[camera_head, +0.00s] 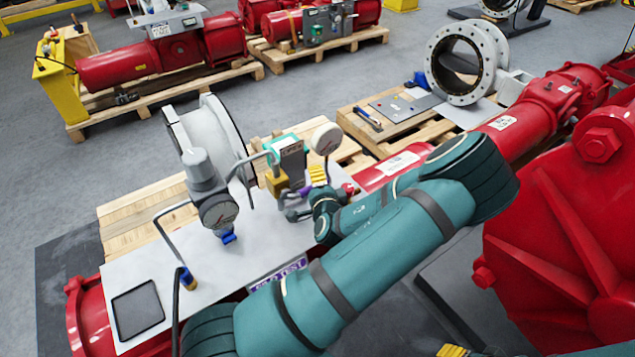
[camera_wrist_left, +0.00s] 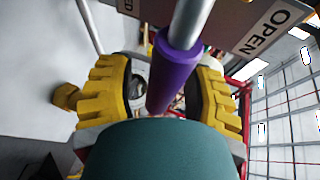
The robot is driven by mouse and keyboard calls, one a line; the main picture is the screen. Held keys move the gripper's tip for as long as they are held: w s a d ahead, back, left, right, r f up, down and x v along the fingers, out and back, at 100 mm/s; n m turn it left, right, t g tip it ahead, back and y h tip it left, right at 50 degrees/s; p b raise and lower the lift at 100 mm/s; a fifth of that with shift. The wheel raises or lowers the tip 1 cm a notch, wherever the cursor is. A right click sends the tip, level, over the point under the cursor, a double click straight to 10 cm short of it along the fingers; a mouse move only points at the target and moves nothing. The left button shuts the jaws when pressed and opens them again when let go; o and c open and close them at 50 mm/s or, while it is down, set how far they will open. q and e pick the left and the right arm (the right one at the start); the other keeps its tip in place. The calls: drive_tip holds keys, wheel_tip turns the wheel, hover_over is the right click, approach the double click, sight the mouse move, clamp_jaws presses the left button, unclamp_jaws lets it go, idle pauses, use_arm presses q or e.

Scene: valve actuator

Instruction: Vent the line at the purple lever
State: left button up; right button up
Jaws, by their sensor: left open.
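The purple lever (camera_wrist_left: 176,72) is a purple sleeve on a grey metal rod. In the left wrist view it runs between the two yellow ridged finger pads of my left gripper (camera_wrist_left: 160,95), closer to the right pad. The jaws are open, with a gap on the left side; whether the right pad touches the sleeve I cannot tell. In the head view my left gripper (camera_head: 303,196) is at the valve fittings, and only a bit of the purple lever (camera_head: 304,190) shows beside it. A yellow ridged tip, apparently my right gripper (camera_head: 453,351), shows at the bottom edge, mostly cut off.
An OPEN label (camera_wrist_left: 264,33) is close above the lever. A large red actuator (camera_head: 570,230) stands at right.

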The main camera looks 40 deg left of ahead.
use_arm(q)
drive_tip(key=shift+w+a, duration=0.1)
clamp_jaws()
idle(0.4)
